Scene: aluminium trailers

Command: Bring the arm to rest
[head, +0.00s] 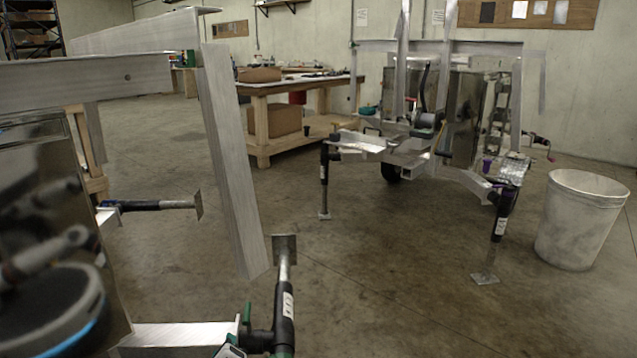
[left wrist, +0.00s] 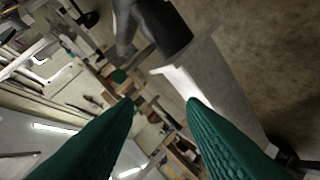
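My left gripper (left wrist: 160,102) shows in the left wrist view as two green ribbed fingers. They are spread apart, with nothing held between them. A pale metal beam (left wrist: 215,75) and a dark cylinder (left wrist: 163,28) lie beyond the fingertips; I cannot tell how far off. My right gripper is in neither view.
An aluminium trailer frame (head: 228,165) stands close at left, with a jack (head: 285,305) at bottom centre. A second trailer (head: 420,148), a white bucket (head: 578,225) and a wooden workbench (head: 290,85) stand farther back. The middle floor is clear.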

